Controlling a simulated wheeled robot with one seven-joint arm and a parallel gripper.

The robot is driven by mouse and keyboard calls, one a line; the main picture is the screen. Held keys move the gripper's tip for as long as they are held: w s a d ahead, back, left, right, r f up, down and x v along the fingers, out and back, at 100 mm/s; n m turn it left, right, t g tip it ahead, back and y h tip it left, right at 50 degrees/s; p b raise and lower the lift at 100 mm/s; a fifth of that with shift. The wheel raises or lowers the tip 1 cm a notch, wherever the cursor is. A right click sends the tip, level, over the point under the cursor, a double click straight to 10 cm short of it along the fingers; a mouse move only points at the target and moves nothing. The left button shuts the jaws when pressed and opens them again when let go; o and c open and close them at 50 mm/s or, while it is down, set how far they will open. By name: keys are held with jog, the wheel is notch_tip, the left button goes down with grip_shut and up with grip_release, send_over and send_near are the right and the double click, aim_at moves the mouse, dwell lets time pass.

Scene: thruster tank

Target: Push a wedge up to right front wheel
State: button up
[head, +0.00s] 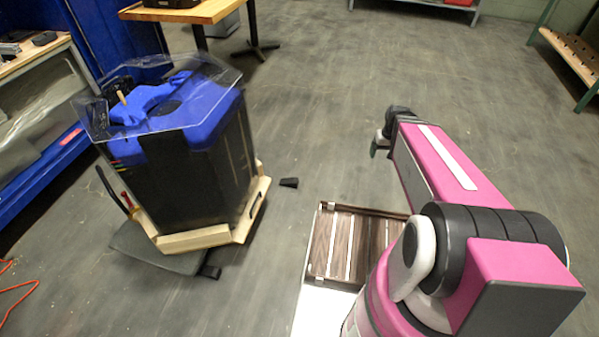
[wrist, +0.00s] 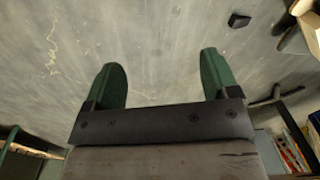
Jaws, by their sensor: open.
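A small black wedge (head: 289,182) lies on the floor just right of the tank's base, apart from it. It also shows near the top right of the wrist view (wrist: 239,20). The black and blue thruster tank (head: 205,150) stands on a pale wooden base (head: 195,239). A second small black piece (head: 210,272) lies at the front edge of the base; I cannot tell if it is a wedge or a wheel. The wheels are not clearly visible. My gripper (wrist: 163,82) has two green fingers spread wide with nothing between them. It hangs to the right of the wedge, apart from it.
A dark flat panel (head: 150,250) lies under the base's front left. A blue workbench (head: 40,170) is at the left and a wooden table (head: 185,12) behind the tank. An orange cable (head: 18,290) lies at lower left. The floor between wedge and gripper is clear.

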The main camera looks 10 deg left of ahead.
jog(key=w+a+f+n+y, duration=0.1)
jog(key=w+a+f+n, duration=0.3)
jog(key=w+a+f, duration=0.45)
jog(key=n+y, duration=0.3)
jog(key=n, duration=0.8)
send_near(293, 180)
jog(key=shift+a+f, duration=0.1)
jog(key=shift+f, duration=0.05)
jog(key=x, duration=1)
jog(key=shift+a+f, duration=0.1)
jog(key=shift+f, duration=0.3)
jog(key=shift+w, duration=0.1)
jog(key=c, duration=1.1)
